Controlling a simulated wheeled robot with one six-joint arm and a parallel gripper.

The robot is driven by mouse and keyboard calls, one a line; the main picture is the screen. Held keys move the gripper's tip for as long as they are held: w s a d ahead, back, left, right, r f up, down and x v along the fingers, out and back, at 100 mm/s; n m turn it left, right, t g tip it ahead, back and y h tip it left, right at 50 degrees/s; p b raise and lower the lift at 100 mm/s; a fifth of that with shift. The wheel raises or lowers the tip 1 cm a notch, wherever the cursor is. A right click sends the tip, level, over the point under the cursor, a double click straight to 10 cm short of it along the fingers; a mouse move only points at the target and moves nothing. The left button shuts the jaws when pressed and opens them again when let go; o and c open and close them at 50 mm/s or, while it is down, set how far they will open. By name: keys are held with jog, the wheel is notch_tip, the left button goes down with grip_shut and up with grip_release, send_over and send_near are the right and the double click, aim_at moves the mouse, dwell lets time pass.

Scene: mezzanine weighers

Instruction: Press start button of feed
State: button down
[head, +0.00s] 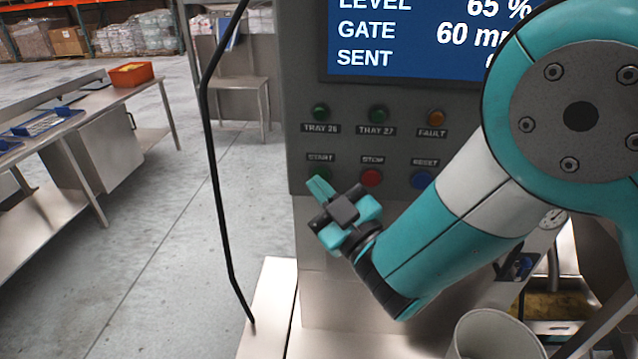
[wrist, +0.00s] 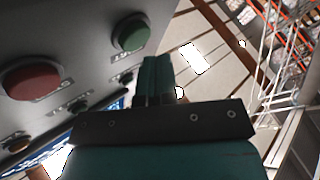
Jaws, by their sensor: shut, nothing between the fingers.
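The grey control panel (head: 300,140) stands ahead of me. Its green START button (head: 319,172) is at the left of the lower row, partly hidden behind my gripper (head: 320,188). In the wrist view the green button (wrist: 131,32) is just up and left of my shut, empty fingers (wrist: 157,62). A small gap seems to show between fingertips and button; contact cannot be made out. The red button (wrist: 32,80) also shows in the wrist view.
Green TRAY lamps (head: 321,112) and an orange FAULT lamp (head: 436,117) sit above the buttons. The blue screen (head: 400,40) reads LEVEL 65 %, GATE 60. A black cable (head: 213,170) hangs at left. A pale bucket (head: 493,335) stands below my arm.

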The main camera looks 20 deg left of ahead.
dwell(0.3)
jog(key=s+b, duration=0.2)
jog(key=b, duration=0.2)
jog(key=s+d+b, duration=0.1)
jog(key=s+b, duration=0.2)
jog(key=b, duration=0.2)
jog(key=shift+d, duration=0.1)
dwell(0.6)
